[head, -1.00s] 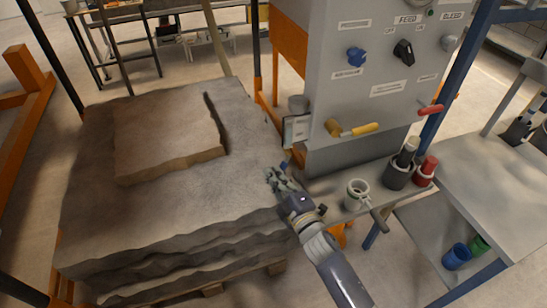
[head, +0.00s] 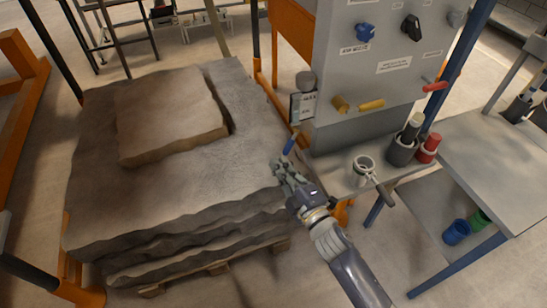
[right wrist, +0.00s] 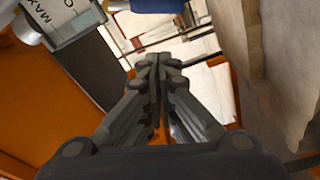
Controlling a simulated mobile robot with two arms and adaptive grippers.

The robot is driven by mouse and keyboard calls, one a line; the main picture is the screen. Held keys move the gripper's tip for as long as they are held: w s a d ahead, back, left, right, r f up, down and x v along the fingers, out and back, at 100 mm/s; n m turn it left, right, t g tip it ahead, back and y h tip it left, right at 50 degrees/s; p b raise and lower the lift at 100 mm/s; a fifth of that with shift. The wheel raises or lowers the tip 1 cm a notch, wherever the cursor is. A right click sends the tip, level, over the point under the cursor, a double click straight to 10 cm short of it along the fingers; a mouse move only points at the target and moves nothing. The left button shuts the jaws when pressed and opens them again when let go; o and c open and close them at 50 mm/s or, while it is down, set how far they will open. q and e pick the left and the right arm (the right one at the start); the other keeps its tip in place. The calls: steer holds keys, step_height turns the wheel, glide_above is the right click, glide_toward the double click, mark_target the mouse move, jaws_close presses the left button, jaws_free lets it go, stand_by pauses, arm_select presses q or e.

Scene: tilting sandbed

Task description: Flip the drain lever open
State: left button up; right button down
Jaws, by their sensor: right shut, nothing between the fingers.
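A small blue handle (head: 289,145) stands up between the sandbed's right edge and the grey panel; I take it for the drain lever, though I can read no label on it. A blue part (right wrist: 157,5) also shows at the top of the right wrist view, cut off by the frame edge. My right gripper (head: 279,166) is shut and empty over the right side of the sandbed (head: 180,190), just below and left of the blue handle and apparently apart from it. Its closed fingers (right wrist: 157,62) point toward the blue part in the right wrist view. My left gripper is not in view.
The grey panel (head: 375,75) carries knobs, a yellow lever (head: 371,105) and a red lever (head: 435,86). A small gauge box (head: 303,105) hangs at its left side. A pot with a handle (head: 364,166) and dark and red cups stand on the shelf below.

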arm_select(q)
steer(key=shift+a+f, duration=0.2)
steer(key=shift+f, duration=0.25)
arm_select(e)
steer(key=v, duration=0.3)
steer(key=shift+s+a, duration=0.1)
steer(key=shift+s, duration=0.3)
steer(key=shift+f, duration=0.1)
